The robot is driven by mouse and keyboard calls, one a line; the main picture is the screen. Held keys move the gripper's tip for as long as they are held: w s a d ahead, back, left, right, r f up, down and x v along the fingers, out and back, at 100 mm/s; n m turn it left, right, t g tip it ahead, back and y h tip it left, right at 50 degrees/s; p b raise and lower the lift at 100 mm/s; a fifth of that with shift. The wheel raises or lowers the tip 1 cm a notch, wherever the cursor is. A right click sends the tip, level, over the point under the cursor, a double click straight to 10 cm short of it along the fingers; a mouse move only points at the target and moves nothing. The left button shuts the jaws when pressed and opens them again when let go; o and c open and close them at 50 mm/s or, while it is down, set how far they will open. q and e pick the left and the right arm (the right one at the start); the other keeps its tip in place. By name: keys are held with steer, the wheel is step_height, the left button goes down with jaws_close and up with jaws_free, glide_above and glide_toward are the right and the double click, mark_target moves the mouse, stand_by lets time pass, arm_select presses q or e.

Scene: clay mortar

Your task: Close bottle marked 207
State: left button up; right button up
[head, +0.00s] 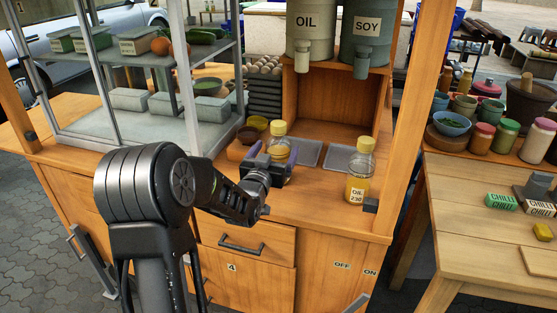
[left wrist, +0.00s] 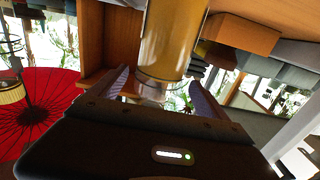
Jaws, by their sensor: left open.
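A yellow oil bottle (head: 281,150) with a yellow cap stands on the wooden counter; my gripper hides its lower part and any label. My left gripper (head: 276,165) is open, with its fingers around this bottle. In the left wrist view the bottle (left wrist: 168,38) shows between the two spread fingers of the gripper (left wrist: 160,88); no number shows on it. A second yellow-capped bottle (head: 359,172) stands to the right, its label reading OIL and a number that looks like 230. I cannot read 207 anywhere. My right gripper is not in view.
Grey trays (head: 342,160) lie behind and between the bottles. OIL (head: 311,55) and SOY (head: 362,62) dispensers stand on the shelf above. A wooden post (head: 416,90) rises at the right.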

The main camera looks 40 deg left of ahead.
arm_select(q)
steer(key=p+x, duration=0.1)
steer(key=x, duration=0.4)
steer(key=shift+w+r, duration=0.1)
steer(key=shift+d, duration=0.1)
steer(key=shift+c, duration=0.4)
jaws_close()
stand_by(0.8)
steer(key=shift+r, duration=0.1)
step_height(320, 180, up, 10)
stand_by(0.4)
stand_by(0.4)
